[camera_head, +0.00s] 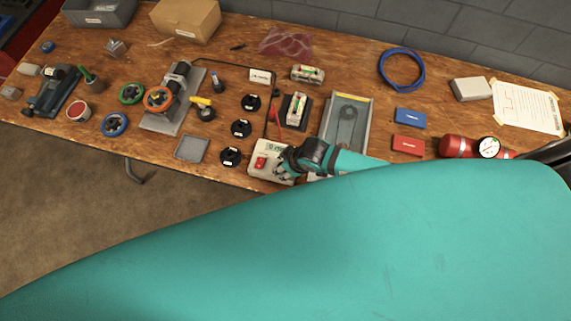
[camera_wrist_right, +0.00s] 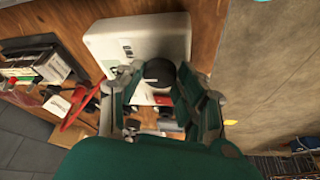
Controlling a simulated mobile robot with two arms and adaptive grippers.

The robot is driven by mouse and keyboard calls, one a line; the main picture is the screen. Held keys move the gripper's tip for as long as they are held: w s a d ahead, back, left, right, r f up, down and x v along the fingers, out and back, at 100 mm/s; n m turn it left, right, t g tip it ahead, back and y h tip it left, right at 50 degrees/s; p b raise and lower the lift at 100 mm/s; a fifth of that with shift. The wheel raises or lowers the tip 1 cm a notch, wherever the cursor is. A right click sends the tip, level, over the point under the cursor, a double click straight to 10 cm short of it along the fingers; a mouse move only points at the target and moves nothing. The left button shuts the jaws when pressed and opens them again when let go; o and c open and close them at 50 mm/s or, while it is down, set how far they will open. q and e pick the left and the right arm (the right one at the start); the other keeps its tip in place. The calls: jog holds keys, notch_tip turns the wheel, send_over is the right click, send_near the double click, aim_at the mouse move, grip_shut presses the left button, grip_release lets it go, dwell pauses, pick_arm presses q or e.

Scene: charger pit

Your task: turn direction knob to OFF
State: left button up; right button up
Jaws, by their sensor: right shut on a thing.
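A pale box with a small display and a red switch (camera_head: 262,161) sits at the table's front edge. In the right wrist view, the pale box (camera_wrist_right: 128,40) carries a round black knob (camera_wrist_right: 160,71). My right gripper (camera_head: 284,165) is over the box's right side in the head view. In the right wrist view, my right gripper (camera_wrist_right: 159,82) has its fingers on both sides of the knob and is shut on it. The knob's markings and pointer cannot be read. In the head view the knob is hidden behind the gripper. My left gripper is in neither view.
Black round parts (camera_head: 241,128) lie left of the box. A grey tray (camera_head: 367,112) is behind my right wrist. Blue (camera_head: 410,118) and red (camera_head: 408,145) boxes and a red cylinder with a gauge (camera_head: 458,147) are to the right. My teal arm covers the foreground.

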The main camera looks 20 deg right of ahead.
jog(key=o, duration=1.1)
jog(key=shift+o, duration=0.2)
jog(key=v, duration=1.2)
jog(key=shift+s, duration=0.1)
